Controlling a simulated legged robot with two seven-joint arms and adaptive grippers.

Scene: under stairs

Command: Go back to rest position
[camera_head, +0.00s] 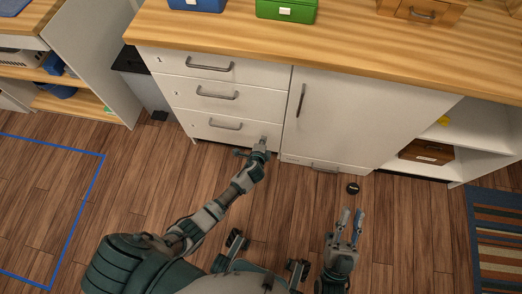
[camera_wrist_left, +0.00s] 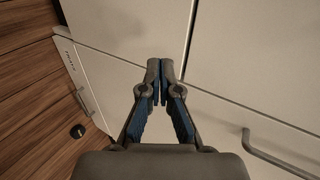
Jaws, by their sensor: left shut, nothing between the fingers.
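My left gripper (camera_head: 263,141) is shut and empty, its arm stretched forward to the front of the white cabinet (camera_head: 335,120). It is near the right end of the lowest of three drawers, to the right of that drawer's handle (camera_head: 225,125). In the left wrist view its closed fingertips (camera_wrist_left: 161,68) are in front of plain white panels; a gap to the panel cannot be judged. My right gripper (camera_head: 352,214) is low above the wooden floor, in front of the cabinet door, with its two fingers apart and nothing between them.
A small dark round object (camera_head: 353,188) lies on the floor beyond my right gripper. A blue box (camera_head: 197,4) and a green box (camera_head: 287,10) stand on the wooden countertop. Open shelves (camera_head: 480,130) are at the right, with a striped rug (camera_head: 499,240). Floor at left is clear.

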